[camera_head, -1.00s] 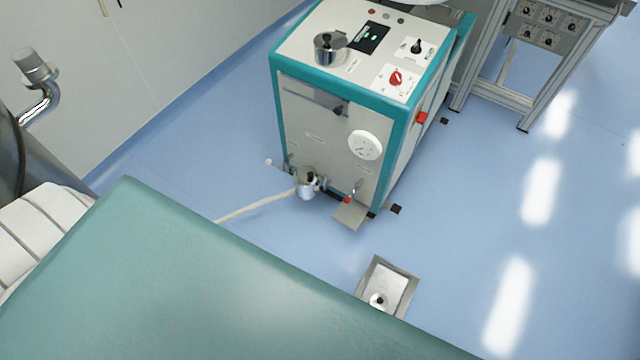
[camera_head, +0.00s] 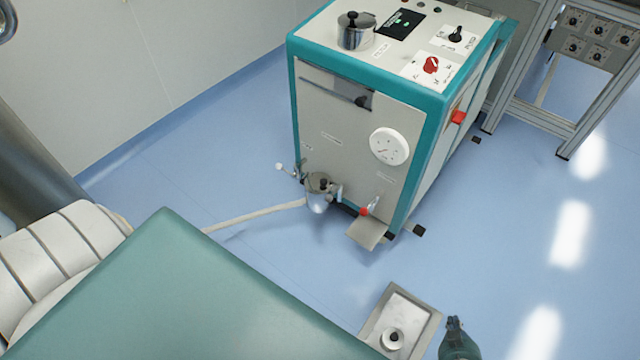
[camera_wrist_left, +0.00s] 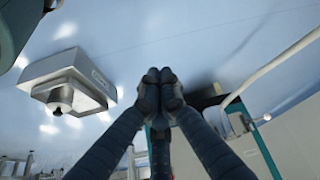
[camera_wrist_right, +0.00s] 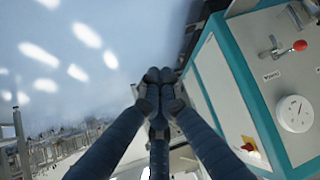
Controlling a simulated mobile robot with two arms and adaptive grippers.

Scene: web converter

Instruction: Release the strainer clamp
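A small metal strainer housing (camera_head: 318,195) with a dark knob sits low on the front of the teal-edged machine. A lever with a pale ball end (camera_head: 280,167) is at its left and a red-tipped lever (camera_head: 366,210) at its right; I cannot tell which is the clamp. The red-tipped lever also shows in the right wrist view (camera_wrist_right: 297,46). My right gripper (camera_head: 453,322) is at the bottom of the head view, apart from the machine. Its fingers (camera_wrist_right: 160,76) are together and empty. My left gripper (camera_wrist_left: 160,76) is outside the head view, fingers together and empty.
A metal floor tray (camera_head: 425,318) with a round fitting lies in front of the machine. A pale hose (camera_head: 250,216) runs left from the strainer. A green surface (camera_head: 190,300) fills the lower left. Blue floor is clear to the right.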

